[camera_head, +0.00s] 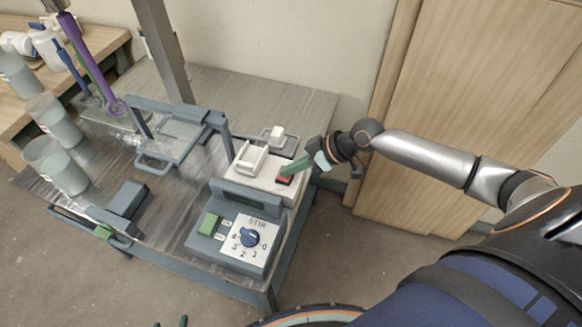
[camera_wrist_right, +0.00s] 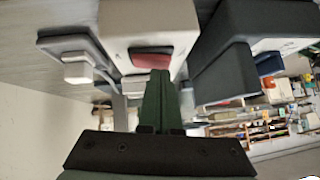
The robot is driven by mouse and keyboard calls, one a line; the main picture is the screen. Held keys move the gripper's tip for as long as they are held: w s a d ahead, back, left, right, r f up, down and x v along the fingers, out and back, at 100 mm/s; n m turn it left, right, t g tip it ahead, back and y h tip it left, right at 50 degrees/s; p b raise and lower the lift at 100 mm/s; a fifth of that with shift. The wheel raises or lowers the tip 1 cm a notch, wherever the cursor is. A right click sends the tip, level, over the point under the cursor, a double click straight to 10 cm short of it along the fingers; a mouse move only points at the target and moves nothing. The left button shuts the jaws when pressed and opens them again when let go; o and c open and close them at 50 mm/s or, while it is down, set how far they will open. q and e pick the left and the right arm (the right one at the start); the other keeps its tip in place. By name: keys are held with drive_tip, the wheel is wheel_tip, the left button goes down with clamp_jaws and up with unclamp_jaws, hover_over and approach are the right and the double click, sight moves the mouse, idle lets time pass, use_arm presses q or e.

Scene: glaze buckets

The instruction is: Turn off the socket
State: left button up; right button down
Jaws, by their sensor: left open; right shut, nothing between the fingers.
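The socket is a white box (camera_head: 265,182) on the table, with a red rocker switch (camera_head: 284,180) at its right end. In the right wrist view the socket (camera_wrist_right: 135,20) is at the top, and the red switch (camera_wrist_right: 150,51) is just beyond the fingertips. My right gripper (camera_head: 284,172) is shut and empty, its green fingers at the switch; it also shows in the wrist view (camera_wrist_right: 159,72). I cannot tell whether it touches the switch. The fingers partly cover the switch. Only the green fingertips of my left gripper (camera_head: 170,322) show at the bottom edge, apart and empty.
A stirrer control box (camera_head: 227,246) with a blue knob (camera_head: 250,237) and green button stands in front of the socket. A white plug on a grey plate (camera_head: 277,138) lies behind it. Several buckets (camera_head: 55,165) stand at the left. A wooden door (camera_head: 470,100) is at the right.

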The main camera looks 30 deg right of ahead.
drive_tip(key=shift+s+a+f, duration=0.2)
drive_tip(key=shift+f, duration=0.2)
drive_tip(key=shift+d, duration=0.15)
drive_tip(key=shift+w+d+b, duration=0.4)
drive_tip(key=shift+w+d, duration=0.15)
drive_tip(key=shift+r, duration=0.1)
